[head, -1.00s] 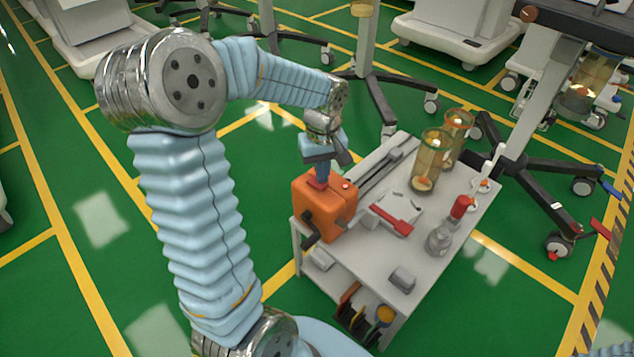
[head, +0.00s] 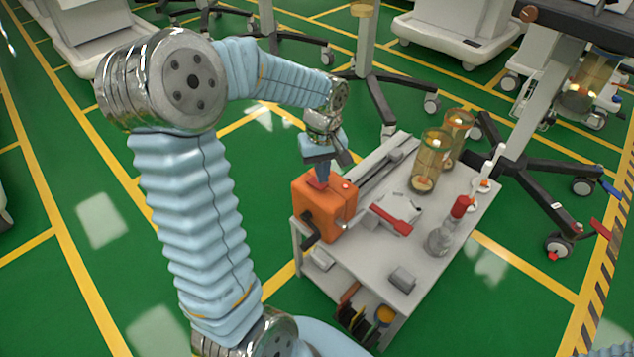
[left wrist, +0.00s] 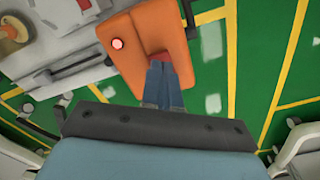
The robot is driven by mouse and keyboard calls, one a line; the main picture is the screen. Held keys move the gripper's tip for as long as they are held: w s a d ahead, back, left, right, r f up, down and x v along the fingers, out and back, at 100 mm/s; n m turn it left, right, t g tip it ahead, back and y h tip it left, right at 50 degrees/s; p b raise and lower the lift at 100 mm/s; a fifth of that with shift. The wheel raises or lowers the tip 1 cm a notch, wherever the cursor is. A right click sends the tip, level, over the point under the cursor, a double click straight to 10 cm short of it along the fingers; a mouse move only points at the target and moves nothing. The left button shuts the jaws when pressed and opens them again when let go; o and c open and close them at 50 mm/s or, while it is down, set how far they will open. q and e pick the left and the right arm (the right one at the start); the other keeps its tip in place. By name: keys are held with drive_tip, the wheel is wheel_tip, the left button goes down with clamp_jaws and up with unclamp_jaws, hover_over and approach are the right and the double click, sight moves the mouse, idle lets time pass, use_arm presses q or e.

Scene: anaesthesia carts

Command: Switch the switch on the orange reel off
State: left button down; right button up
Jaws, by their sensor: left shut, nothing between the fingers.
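The orange reel (head: 333,217) stands on the near left corner of the cart top, with a black crank on its near side. It also shows in the left wrist view (left wrist: 128,53). A red switch (head: 316,184) sits on its top, beside a small round red light or button (head: 346,184). My left gripper (head: 322,177) points down at the switch, its fingers shut and empty. In the left wrist view the fingertips (left wrist: 160,64) are at the switch and partly cover it. I cannot tell which way the switch is tipped. My right gripper is not in view.
The grey cart (head: 430,235) also carries a white device with a red handle (head: 397,222), a red-capped flask (head: 441,237), amber cylinders (head: 430,160) and a small grey block (head: 402,279). Wheeled stand legs (head: 560,205) are close on the right. Green floor is free at the left.

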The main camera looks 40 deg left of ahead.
use_arm(q)
drive_tip(key=shift+f+b, duration=0.8)
drive_tip(key=shift+f, duration=0.2)
idle(0.7)
drive_tip(key=shift+r, duration=0.15)
wheel_tip(320, 180, up, 7)
drive_tip(key=p, duration=0.5)
drive_tip(key=shift+p, duration=0.4)
